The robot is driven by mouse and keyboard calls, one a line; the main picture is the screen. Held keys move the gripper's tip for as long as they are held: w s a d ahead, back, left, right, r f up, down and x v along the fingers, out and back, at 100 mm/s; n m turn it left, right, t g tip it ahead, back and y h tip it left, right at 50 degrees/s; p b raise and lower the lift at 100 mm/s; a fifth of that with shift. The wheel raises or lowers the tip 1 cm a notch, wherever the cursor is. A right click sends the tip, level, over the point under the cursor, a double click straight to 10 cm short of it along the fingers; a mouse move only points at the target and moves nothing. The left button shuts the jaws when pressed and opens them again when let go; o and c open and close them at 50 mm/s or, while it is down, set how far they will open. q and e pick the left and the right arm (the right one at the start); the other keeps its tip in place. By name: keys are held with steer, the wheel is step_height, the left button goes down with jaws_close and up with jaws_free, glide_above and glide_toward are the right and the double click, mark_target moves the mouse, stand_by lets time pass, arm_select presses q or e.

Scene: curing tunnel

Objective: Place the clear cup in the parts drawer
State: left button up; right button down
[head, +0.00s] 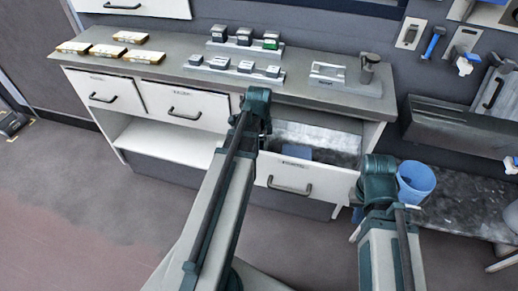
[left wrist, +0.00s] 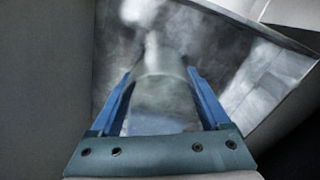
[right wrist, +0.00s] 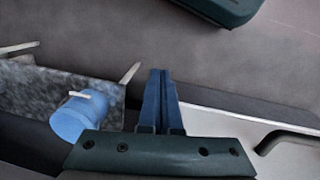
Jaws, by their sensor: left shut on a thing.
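The clear cup (left wrist: 158,95) is between the two blue fingers of my left gripper (left wrist: 162,85), which is shut on it. The open drawer (head: 298,178) stands out below the right part of the bench, and its label is too small to read. Its grey interior (left wrist: 215,45) shows behind the cup in the left wrist view. I cannot tell how high the cup is above the drawer floor. In the head view my left arm hides the cup. My right gripper (right wrist: 160,75) is shut and empty, right of the drawer in the head view.
A blue bucket (head: 415,182) stands on a low grey shelf (head: 465,200) to the right. Two closed drawers (head: 105,92) (head: 185,107) are to the left. The bench top (head: 320,92) holds yellow-edged boxes (head: 130,37) and racks of small blocks (head: 235,67). A blue patch shows inside the open drawer.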

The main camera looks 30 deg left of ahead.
arm_select(q)
steer(key=o, duration=1.2)
steer(key=shift+c, duration=0.2)
step_height(320, 180, up, 12)
steer(key=p, duration=1.2)
steer(key=shift+r, duration=0.1)
